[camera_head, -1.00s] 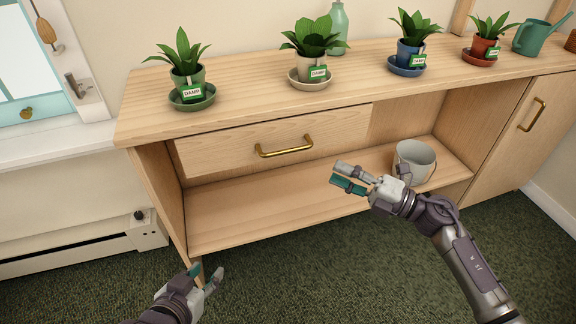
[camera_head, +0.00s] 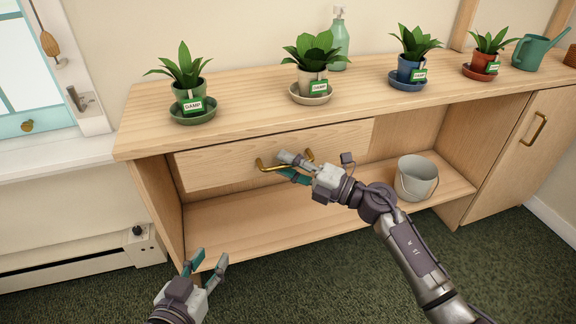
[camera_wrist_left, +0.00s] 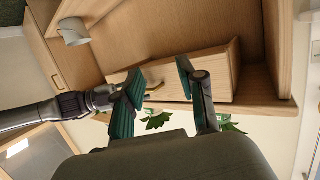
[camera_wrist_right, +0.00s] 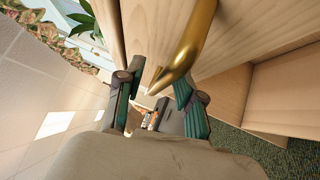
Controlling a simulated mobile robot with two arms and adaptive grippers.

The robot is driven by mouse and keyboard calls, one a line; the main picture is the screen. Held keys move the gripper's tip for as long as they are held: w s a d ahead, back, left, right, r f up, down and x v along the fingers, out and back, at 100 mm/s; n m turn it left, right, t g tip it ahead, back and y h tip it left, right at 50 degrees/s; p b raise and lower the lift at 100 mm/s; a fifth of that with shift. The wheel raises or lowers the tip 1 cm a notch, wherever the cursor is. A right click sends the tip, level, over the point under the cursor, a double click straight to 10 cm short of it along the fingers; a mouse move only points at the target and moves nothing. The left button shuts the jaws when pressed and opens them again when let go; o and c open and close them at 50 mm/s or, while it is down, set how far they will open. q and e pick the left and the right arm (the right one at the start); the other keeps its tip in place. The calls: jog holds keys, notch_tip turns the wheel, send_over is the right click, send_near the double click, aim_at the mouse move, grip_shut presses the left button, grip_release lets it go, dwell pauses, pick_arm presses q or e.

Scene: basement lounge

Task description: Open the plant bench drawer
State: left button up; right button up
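The plant bench drawer (camera_head: 220,163) is a pale wood front under the left part of the bench top and looks shut. Its brass handle (camera_head: 268,167) is a curved bar. My right gripper (camera_head: 286,165) is at the handle with its fingers apart. In the right wrist view the handle (camera_wrist_right: 192,45) crosses close in front of the open fingers, its near end by the gap between the tips; I cannot tell whether they touch. My left gripper (camera_head: 207,258) is open and empty, low in front of the bench's left end. The left wrist view also shows the drawer (camera_wrist_left: 190,75).
Several potted plants with saucers stand on the bench top (camera_head: 250,106), with a green spray bottle (camera_head: 340,42) and watering can (camera_head: 541,47). A grey bucket (camera_head: 415,180) sits on the lower shelf (camera_head: 235,215). A cupboard door (camera_head: 515,150) is at right.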

grip_shut()
dwell(0.4)
